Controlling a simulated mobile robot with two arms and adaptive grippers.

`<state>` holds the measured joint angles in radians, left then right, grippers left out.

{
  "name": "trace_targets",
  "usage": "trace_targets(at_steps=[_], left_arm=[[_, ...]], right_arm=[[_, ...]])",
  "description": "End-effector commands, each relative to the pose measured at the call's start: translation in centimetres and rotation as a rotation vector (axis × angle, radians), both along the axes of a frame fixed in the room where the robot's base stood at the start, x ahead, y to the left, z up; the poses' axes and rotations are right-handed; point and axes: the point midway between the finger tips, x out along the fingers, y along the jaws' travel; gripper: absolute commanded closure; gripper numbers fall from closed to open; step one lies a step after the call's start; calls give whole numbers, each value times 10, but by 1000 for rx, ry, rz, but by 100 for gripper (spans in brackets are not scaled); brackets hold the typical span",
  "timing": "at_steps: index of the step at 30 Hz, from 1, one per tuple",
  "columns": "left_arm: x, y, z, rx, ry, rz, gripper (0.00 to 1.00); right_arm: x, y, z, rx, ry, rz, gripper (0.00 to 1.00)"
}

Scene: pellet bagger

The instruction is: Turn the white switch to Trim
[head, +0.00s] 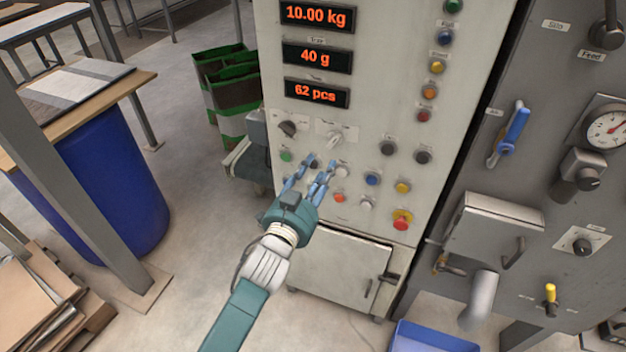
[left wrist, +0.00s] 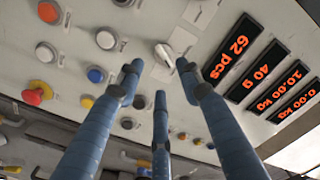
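The white switch (head: 334,141) sits on the pale control panel (head: 350,210), right of a black switch (head: 288,129). Its lettering is too small to read. In the left wrist view the white switch (left wrist: 166,54) shows just beyond the fingertips, its lever tilted. My left gripper (head: 319,166) is open, its blue fingers spread and pointing at the panel just below the switch in the head view. In the left wrist view the open gripper (left wrist: 160,75) has nothing between its fingers. I see no contact with the switch. My right gripper is not in view.
Red displays (head: 317,93) are above the switch. Push buttons (head: 372,179) and a red emergency knob (head: 402,220) lie close below and to the right. A grey machine (head: 540,200) stands at the right, a blue drum (head: 110,175) at the left.

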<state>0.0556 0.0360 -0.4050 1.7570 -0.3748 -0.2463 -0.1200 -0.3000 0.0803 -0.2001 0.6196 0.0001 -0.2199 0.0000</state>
Motion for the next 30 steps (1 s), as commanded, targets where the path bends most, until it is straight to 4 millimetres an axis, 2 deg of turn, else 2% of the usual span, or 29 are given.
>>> trace_targets(at_steps=[3,9,25,28,29,30], left_arm=[[-20,6,-1,0,1,0,64],[-35,11,0,1,1,0,64],[-36,12,-2,1,3,0,64],[-36,14,-23,3,38,4,64],[-36,15,-34,3,57,6,64],[-36,18,-54,4,92,10,64]], right_arm=[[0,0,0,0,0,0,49],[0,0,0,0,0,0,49],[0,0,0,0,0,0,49],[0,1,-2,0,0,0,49],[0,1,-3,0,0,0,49],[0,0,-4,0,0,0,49]])
